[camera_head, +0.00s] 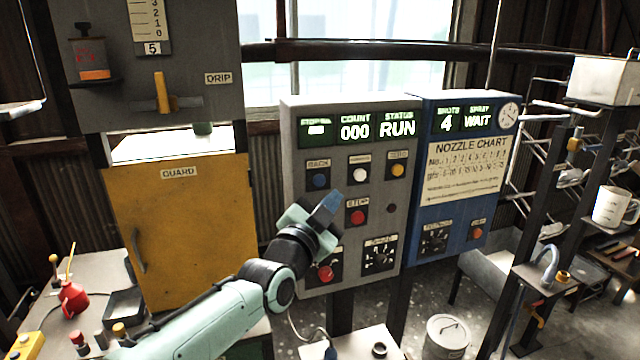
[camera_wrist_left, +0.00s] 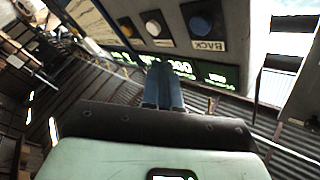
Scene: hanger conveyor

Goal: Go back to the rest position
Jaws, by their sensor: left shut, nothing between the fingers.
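My left gripper (camera_head: 328,207) is in front of the grey control panel (camera_head: 291,130), close to its button area, with its blue fingers pointing up and to the right. In the left wrist view the blue fingers (camera_wrist_left: 164,84) are together with nothing between them. The panel's displays read COUNT 000 and STATUS RUN. Its blue BACK button (camera_head: 320,180), white button (camera_head: 360,174), yellow button (camera_head: 398,170) and red STOP button (camera_head: 357,217) show beside the gripper. I cannot tell whether the fingers touch the panel. My right gripper is not in view.
A blue panel (camera_head: 466,215) with a nozzle chart stands right of the grey one, reading WAIT. A yellow guard door (camera_head: 190,230) is at the left. A side table (camera_head: 98,262) holds a red oil can (camera_head: 74,299). A rack with a white mug (camera_head: 612,207) stands right.

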